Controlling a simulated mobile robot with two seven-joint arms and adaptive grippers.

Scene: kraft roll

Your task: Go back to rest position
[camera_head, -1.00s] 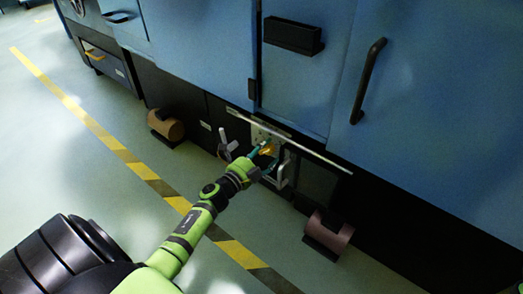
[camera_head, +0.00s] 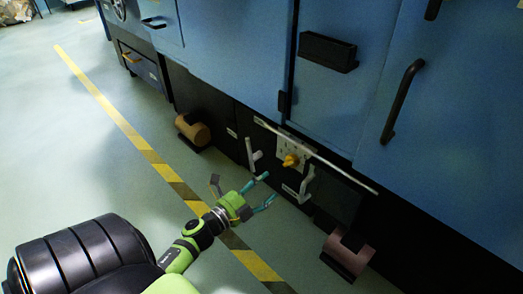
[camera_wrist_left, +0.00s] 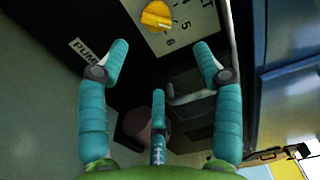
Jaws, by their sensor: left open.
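My left gripper (camera_head: 268,189) is open and empty, in front of the machine's dark lower panel in the head view. Its teal fingers stand apart in the left wrist view (camera_wrist_left: 158,60). A yellow knob (camera_head: 291,160) sits on a light dial plate (camera_head: 296,146) on the panel, beyond the fingertips and apart from them. The knob also shows at the top of the left wrist view (camera_wrist_left: 157,15), with numbers printed beside it. My right gripper is out of view.
The blue machine (camera_head: 235,50) fills the right side. A white lever (camera_head: 252,154), a light handle (camera_head: 305,184), a long rod (camera_head: 318,157), a brown roller (camera_head: 194,131) and a pinkish roller (camera_head: 348,252) stand along its lower front. Open floor (camera_head: 90,160) lies left, with a striped line (camera_head: 140,145).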

